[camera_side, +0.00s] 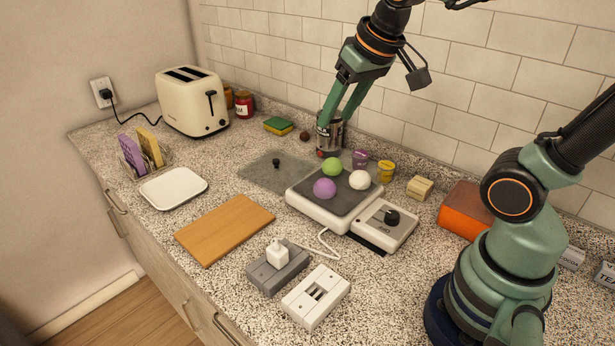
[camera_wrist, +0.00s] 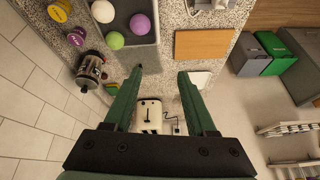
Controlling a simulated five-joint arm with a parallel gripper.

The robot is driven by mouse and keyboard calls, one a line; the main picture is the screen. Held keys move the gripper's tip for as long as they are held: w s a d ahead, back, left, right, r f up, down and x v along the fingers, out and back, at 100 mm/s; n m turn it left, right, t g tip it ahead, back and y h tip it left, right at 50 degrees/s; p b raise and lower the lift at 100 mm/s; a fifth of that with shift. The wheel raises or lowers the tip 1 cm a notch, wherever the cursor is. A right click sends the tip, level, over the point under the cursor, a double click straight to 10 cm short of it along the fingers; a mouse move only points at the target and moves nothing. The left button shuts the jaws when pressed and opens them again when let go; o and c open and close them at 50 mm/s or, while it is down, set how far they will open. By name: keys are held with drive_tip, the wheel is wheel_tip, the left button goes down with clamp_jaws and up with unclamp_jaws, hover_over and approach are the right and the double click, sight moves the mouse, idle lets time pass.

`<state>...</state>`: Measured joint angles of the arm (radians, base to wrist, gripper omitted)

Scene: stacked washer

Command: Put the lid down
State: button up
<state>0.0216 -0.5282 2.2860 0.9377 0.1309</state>
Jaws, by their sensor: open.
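A flat, see-through grey lid (camera_side: 262,174) with a small black knob (camera_side: 277,163) lies on the speckled counter, left of the scale. In the wrist view its pane is hard to make out; a small dark knob (camera_wrist: 139,68) shows by the tip of the left finger. My gripper (camera_side: 337,112) is open, its green fingers pointing down near the metal canister by the back wall. In the wrist view my gripper (camera_wrist: 161,72) has nothing between its fingers. I cannot tell whether a finger touches the canister.
A scale (camera_side: 318,206) holds green, purple and white balls. The metal canister (camera_side: 329,134) stands behind it. A toaster (camera_side: 192,103), white plate (camera_side: 173,188), wooden board (camera_side: 224,228), sponge (camera_side: 278,125) and orange block (camera_side: 464,209) lie around. Bare counter surrounds the lid.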

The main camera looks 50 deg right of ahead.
drive_tip(key=shift+n, duration=0.9)
drive_tip(key=s, duration=0.1)
drive_tip(key=s+f, duration=0.2)
drive_tip(key=s, duration=0.1)
drive_tip(key=shift+a+f, duration=0.2)
drive_tip(key=shift+a, duration=0.15)
